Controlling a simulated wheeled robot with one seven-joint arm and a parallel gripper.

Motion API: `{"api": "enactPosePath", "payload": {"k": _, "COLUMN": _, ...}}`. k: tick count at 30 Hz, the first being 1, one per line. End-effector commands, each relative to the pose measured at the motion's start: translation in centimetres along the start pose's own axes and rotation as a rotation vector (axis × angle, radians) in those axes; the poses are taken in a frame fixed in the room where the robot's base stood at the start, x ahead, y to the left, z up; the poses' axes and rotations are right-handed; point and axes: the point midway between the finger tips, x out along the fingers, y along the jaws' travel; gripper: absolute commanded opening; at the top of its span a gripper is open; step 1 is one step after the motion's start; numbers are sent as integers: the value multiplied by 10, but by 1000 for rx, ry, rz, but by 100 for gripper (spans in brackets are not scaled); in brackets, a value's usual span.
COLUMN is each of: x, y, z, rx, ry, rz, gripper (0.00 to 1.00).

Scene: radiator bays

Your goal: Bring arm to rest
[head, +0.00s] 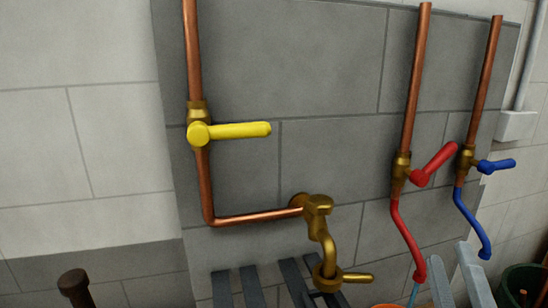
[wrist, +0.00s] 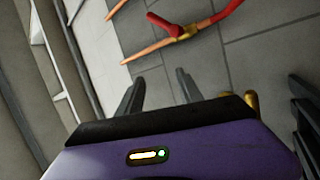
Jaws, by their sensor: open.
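My gripper (wrist: 159,80) shows in the wrist view, with its purple body along the bottom and two dark fingers reaching up from it. The fingers stand apart and nothing is between them. A red lever on a copper pipe (wrist: 175,30) lies beyond the fingertips, apart from them. My gripper is not clearly seen in the head view.
In the head view, a yellow lever (head: 235,130), a red lever (head: 434,165) and a blue lever (head: 495,165) sit on copper pipes. A brass tap (head: 325,235) stands out from the grey wall panel. Grey slats (head: 251,288) and a dark green bin (head: 520,283) are low down.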

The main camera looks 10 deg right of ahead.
Motion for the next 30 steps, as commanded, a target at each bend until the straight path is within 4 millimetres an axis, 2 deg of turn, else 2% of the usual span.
{"api": "enactPosePath", "payload": {"k": 5, "x": -48, "y": -30, "z": -15, "rx": 333, "ry": 19, "rz": -130, "gripper": 43}}
{"api": "enactPosePath", "payload": {"k": 9, "x": -100, "y": -51, "z": -27, "rx": 640, "ry": -8, "rz": -256, "gripper": 43}}
{"api": "enactPosePath", "payload": {"k": 13, "x": -149, "y": -62, "z": -34, "rx": 887, "ry": -71, "rz": -369, "gripper": 43}}
{"api": "enactPosePath", "payload": {"k": 18, "x": -214, "y": -67, "z": -38, "rx": 1140, "ry": -195, "rz": -503, "gripper": 43}}
{"api": "enactPosePath", "payload": {"k": 24, "x": -285, "y": -63, "z": -35, "rx": 1281, "ry": -356, "rz": -650, "gripper": 43}}
{"api": "enactPosePath", "payload": {"k": 27, "x": -312, "y": -60, "z": -33, "rx": 1282, "ry": -411, "rz": -715, "gripper": 43}}
{"api": "enactPosePath", "payload": {"k": 30, "x": -330, "y": -58, "z": -32, "rx": 1267, "ry": -438, "rz": -763, "gripper": 43}}
